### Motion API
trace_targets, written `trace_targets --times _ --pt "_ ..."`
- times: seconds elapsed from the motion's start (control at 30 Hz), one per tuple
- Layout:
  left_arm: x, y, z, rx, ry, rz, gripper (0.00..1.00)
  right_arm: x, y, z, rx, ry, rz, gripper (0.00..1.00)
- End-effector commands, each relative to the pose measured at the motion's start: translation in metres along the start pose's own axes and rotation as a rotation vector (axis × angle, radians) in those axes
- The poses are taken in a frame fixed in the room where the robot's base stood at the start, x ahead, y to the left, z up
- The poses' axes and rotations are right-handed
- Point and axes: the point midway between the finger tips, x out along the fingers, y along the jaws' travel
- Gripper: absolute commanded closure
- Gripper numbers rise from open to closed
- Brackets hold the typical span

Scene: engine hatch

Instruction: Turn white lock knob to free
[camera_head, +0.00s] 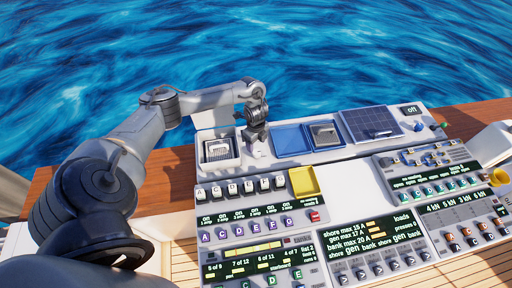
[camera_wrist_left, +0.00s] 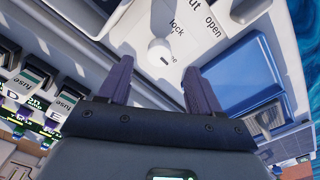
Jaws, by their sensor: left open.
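The white lock knob (camera_wrist_left: 159,53) shows in the left wrist view as a round knob with a small dark mark on its front edge. The word "lock" is printed above it, and another word below is mostly covered by the knob. My left gripper (camera_wrist_left: 158,68) is open, with its two dark fingers on either side of the knob and apart from it. In the head view my left gripper (camera_head: 256,134) points down over the white panel, and I cannot make out the knob clearly there.
A blue tray (camera_wrist_left: 235,80) lies right of the fingers in the wrist view. A white box with a grille (camera_head: 217,151) stands left of the gripper in the head view. Fuse switches (camera_head: 248,187) and a yellow tray (camera_head: 304,182) sit nearer. Water lies beyond.

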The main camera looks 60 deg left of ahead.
Motion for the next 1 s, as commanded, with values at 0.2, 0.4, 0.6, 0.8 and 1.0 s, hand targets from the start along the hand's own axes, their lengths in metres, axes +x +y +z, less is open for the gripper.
trace_targets --times 0.2,0.4,0.6,0.8,1.0 --pt "-0.034 -0.001 0.0 0.001 0.0 -0.002 0.36 0.001 -0.001 0.0 0.002 0.0 -0.002 0.57" --pt "-0.05 0.0 0.0 0.0 -0.001 0.0 0.36 0.001 -0.002 0.0 0.006 0.001 -0.005 0.57" --pt "-0.053 0.0 0.0 -0.001 0.0 0.0 0.36 0.001 -0.002 0.0 0.01 0.001 -0.008 0.57" --pt "-0.052 0.0 0.0 -0.001 0.0 0.0 0.36 0.001 -0.002 0.0 0.01 0.001 -0.008 0.57" --pt "-0.052 0.0 0.0 -0.001 0.0 0.001 0.36 0.001 -0.002 -0.001 0.009 0.002 -0.007 0.57"
